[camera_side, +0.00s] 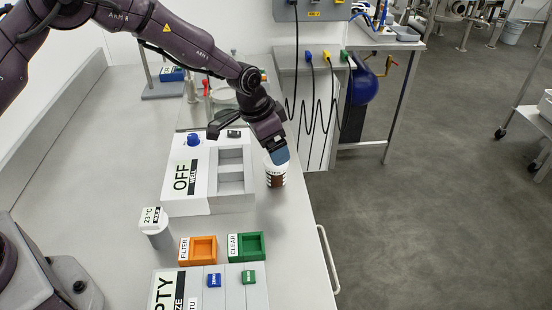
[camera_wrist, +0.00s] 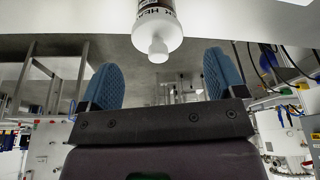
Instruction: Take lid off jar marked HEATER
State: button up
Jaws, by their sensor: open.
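A jar with a brown body (camera_side: 277,177) and a white label band stands on the bench to the right of the OFF box. Its white lid (camera_side: 268,161) is partly hidden by my gripper (camera_side: 280,156). In the wrist view the jar's lid (camera_wrist: 157,32) has a small round knob (camera_wrist: 158,51), and the label (camera_wrist: 153,5) is cut off, with letters like "HEA" readable. The lid is on the jar. My gripper, also in the wrist view (camera_wrist: 160,82), has its blue fingers apart with nothing between them. The knob appears ahead of the gap, just beyond the fingertips.
The white box marked OFF (camera_side: 182,178) stands close left of the jar. The bench edge is close right of the jar.

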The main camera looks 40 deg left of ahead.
jog(key=x, duration=0.3)
jog(key=shift+w+d+f, duration=0.1)
jog(key=shift+f, duration=0.2)
jog(key=c, duration=0.9)
jog(key=shift+c, duration=0.3)
jog(key=shift+r, duration=0.2)
